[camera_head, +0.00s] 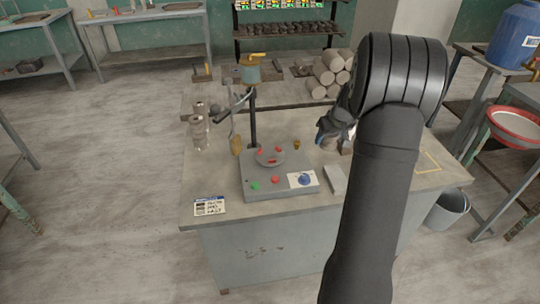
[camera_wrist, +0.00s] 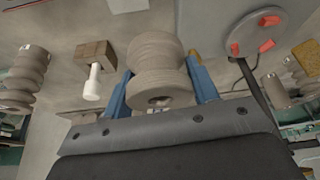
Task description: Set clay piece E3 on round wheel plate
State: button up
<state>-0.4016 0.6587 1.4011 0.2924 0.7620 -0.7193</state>
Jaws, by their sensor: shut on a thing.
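A grey-brown ribbed clay piece (camera_wrist: 158,60) sits between the two blue fingers of my gripper (camera_wrist: 160,95) in the wrist view, and the fingers are shut on it. I cannot read a label on it, so I cannot confirm it is E3. In the head view my gripper (camera_head: 335,128) is over the bench, right of the round wheel plate (camera_head: 277,161), and the arm partly hides it. The plate has several red pads and sits on a grey control box (camera_head: 252,182). It also shows in the wrist view (camera_wrist: 238,42), apart from the held piece.
A post (camera_head: 253,125) with a jointed arm stands behind the plate. Ribbed clay pieces (camera_head: 199,135) stand at the bench's left. Clay cylinders (camera_head: 333,72) are stacked behind. A wooden block (camera_wrist: 95,52) and a white cylinder-ended tool (camera_wrist: 93,85) show beside my gripper.

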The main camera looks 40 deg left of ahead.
jog(key=s+a+r+n+g, duration=0.4)
jog(key=s+a+n, duration=0.2)
jog(key=n, duration=0.6)
send_over(264, 154)
jog(key=d, duration=0.2)
jog(key=shift+g, duration=0.3)
jog(key=f, duration=0.7)
jog(key=shift+w+a, duration=0.25)
jog(key=shift+w, duration=0.1)
jog(key=shift+a+f, duration=0.1)
jog(key=shift+f, duration=1.85)
jog(key=shift+f, duration=0.2)
jog(key=o, duration=1.2)
jog(key=shift+c, duration=0.2)
jog(key=shift+r, duration=0.1)
